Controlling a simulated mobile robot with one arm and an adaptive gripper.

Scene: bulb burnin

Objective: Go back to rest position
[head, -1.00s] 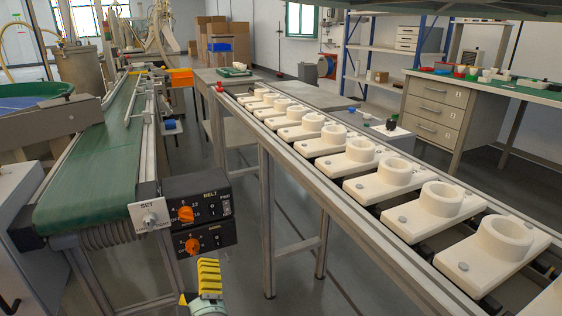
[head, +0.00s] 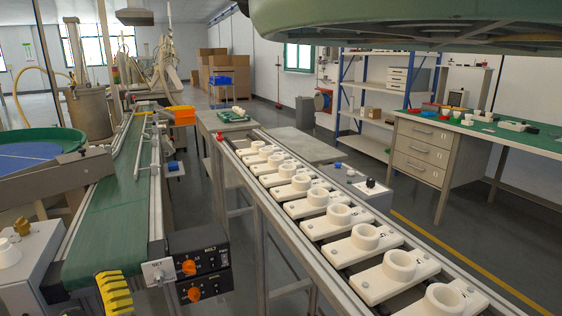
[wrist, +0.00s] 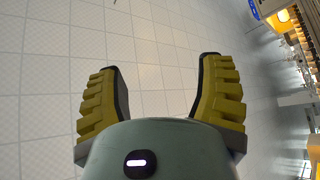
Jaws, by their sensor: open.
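My gripper shows in the wrist view (wrist: 160,95) with its two yellow ribbed fingers spread apart. Nothing is between them, only the white tiled ceiling behind. In the head view one yellow ribbed finger (head: 115,293) shows at the bottom left, in front of the near end of the green conveyor belt (head: 110,215). The rest of the gripper is cut off or hidden there. The gripper touches nothing that I can see.
A control box (head: 200,265) with orange knobs stands right of the finger. A rail line with white socket holders (head: 365,240) runs along the right. A large green rounded body (head: 400,25) hangs across the top right. Grey floor (head: 440,215) is clear at right.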

